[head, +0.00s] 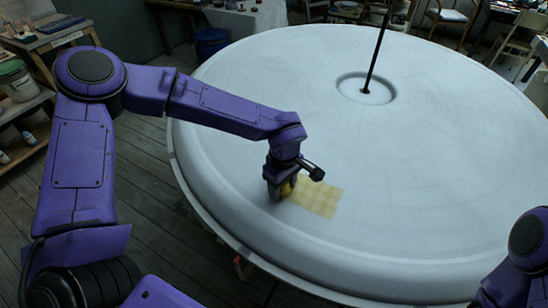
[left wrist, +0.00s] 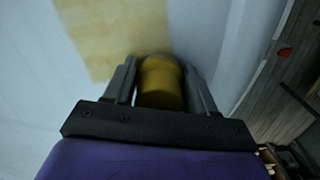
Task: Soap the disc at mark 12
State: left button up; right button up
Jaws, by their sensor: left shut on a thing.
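The large white plaster disc (head: 330,120) fills the middle of the head view, with a dark upright rod (head: 375,55) in the recess at its centre. My left gripper (head: 281,190) is low over the disc's near-left part, close to the rim. It is shut on a yellow-brown tool (left wrist: 162,84), seen between the fingers in the left wrist view. A pale yellow patch (head: 318,198) lies on the disc right of the gripper, and also shows in the wrist view (left wrist: 105,30). The tool's lower end is hidden, so contact is unclear. No mark number is readable. My right gripper is out of view.
A wooden floor (head: 150,200) surrounds the disc. A shelf with pots (head: 18,80) stands at the left, and a blue bin (head: 211,42) stands behind the disc. Chairs (head: 455,15) stand at the back right. The disc's right side is clear.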

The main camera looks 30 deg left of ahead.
pick_arm(q)
jog(key=shift+a+r+p, duration=0.15)
jog(key=shift+a+p, duration=0.35)
jog(key=shift+a, duration=0.35)
jog(key=r+p, duration=0.3)
jog(key=shift+a, duration=0.25)
notch_tip(320, 180, up, 2)
jog(key=shift+r+p, duration=0.15)
jog(key=shift+p, duration=1.05)
jog(key=shift+r, duration=1.2)
